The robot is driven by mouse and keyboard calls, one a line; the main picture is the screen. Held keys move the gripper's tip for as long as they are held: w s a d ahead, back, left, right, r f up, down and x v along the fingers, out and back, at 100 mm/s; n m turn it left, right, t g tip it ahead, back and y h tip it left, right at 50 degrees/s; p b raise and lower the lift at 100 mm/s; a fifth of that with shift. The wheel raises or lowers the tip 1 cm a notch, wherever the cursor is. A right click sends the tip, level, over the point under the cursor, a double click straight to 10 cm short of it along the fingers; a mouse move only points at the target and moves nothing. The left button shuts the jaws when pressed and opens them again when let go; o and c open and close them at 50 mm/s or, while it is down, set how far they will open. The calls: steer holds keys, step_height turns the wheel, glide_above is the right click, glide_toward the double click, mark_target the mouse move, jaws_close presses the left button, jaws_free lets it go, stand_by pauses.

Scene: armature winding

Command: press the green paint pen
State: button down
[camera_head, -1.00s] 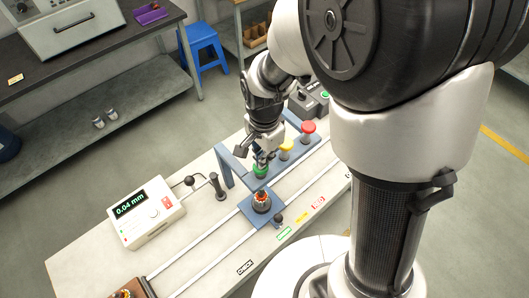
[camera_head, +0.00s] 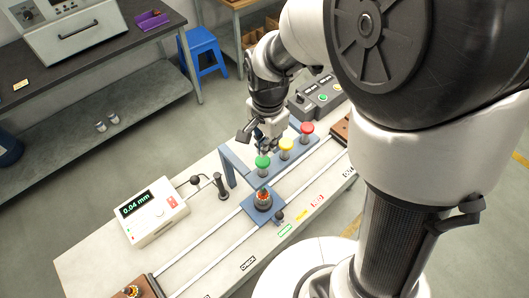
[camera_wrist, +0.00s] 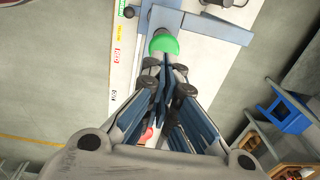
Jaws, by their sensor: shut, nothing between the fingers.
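The green paint pen (camera_head: 263,163) stands upright in the blue frame (camera_head: 228,166), nearest its left end, with its round cap on top. Its cap also shows in the wrist view (camera_wrist: 163,42). My gripper (camera_head: 264,148) is just above and behind the green cap, pointing down, with no clear gap visible in the head view. In the wrist view my gripper (camera_wrist: 166,66) has its fingers together, with nothing between them, and their tips by the cap's edge. I cannot tell whether they touch it. An armature (camera_head: 263,199) sits on a blue carriage below the frame.
The yellow pen (camera_head: 286,145) and red pen (camera_head: 307,128) stand right of the green one. A gauge (camera_head: 152,210) reading 0.04 mm is at the left. Rails (camera_head: 215,246) run along the bench. A control box (camera_head: 318,96) stands behind.

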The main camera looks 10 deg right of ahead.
step_height(320, 180, up, 7)
steer(key=shift+w+p, duration=0.3)
steer(key=shift+w, duration=0.15)
steer(key=shift+d+f, duration=0.1)
steer(key=shift+f, duration=0.05)
steer(key=s+d+f+n+t+b, duration=0.2)
steer(key=s+d+f+n+b, duration=0.1)
steer(key=s+b, duration=0.5)
steer(key=s+d+f+n+t+b, duration=0.2)
steer(key=s+d+f+n+b, duration=0.2)
steer(key=s+n+b, duration=0.4)
steer(key=shift+s+d+f+b, duration=0.25)
steer(key=shift+d+b, duration=0.15)
steer(key=shift+d, duration=0.35)
